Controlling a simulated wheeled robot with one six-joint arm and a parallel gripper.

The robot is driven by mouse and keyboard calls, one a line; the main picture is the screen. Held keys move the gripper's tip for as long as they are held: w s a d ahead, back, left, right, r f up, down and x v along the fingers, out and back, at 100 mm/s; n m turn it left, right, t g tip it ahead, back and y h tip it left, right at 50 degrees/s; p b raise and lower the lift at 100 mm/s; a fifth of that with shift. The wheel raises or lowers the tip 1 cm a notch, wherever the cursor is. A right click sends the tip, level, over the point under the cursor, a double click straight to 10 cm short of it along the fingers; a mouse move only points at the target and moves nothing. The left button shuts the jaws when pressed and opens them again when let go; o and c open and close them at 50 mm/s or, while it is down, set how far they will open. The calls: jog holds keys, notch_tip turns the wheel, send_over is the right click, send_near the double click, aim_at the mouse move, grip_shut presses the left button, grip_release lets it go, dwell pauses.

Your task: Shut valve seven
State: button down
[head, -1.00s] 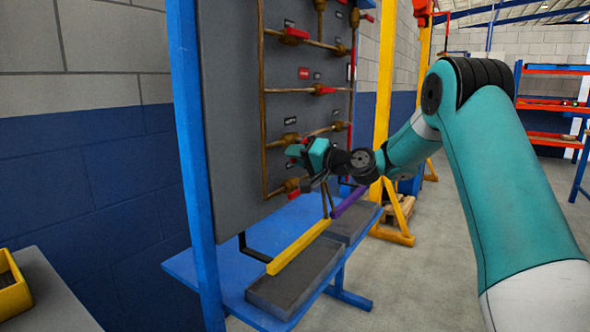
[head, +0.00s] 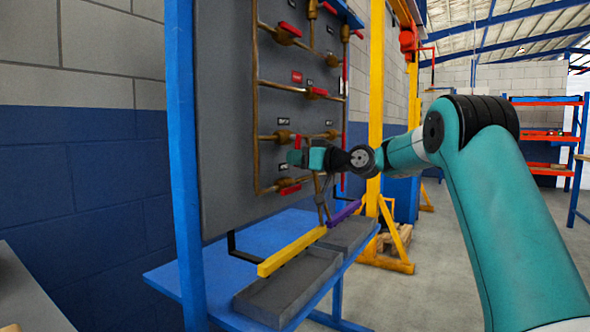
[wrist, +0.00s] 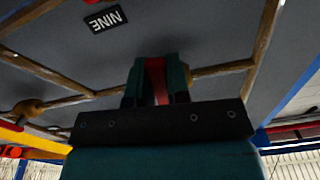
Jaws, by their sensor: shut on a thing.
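A grey panel (head: 224,100) carries brass pipes and several valves with red handles. My gripper (head: 306,158) is at the panel's lower part, just below a brass valve (head: 283,136) on a horizontal pipe. In the wrist view, my gripper (wrist: 157,82) is shut on a red handle (wrist: 156,78), which shows between its teal fingers. A label reading NINE (wrist: 105,19) is up and left of the fingers. The head view's labels are too small to read, so I cannot tell which is valve seven.
Another red-handled valve (head: 288,188) is below the gripper. A blue table (head: 165,277) stands under the panel, with grey trays and a yellow bar (head: 291,253). A blue post (head: 184,170) stands at the panel's left edge. Open floor lies to the right.

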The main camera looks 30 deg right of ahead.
jog(key=shift+w+d+f+n+b, duration=0.2)
jog(key=shift+d+n+b, duration=0.1)
jog(key=shift+n+b, duration=0.3)
jog(key=shift+r, duration=0.15)
jog(key=c, duration=1.1)
grip_release()
jog(key=shift+d, duration=0.1)
jog(key=v, duration=1.7)
jog(key=shift+s+p, duration=0.2)
jog(key=shift+p, duration=0.2)
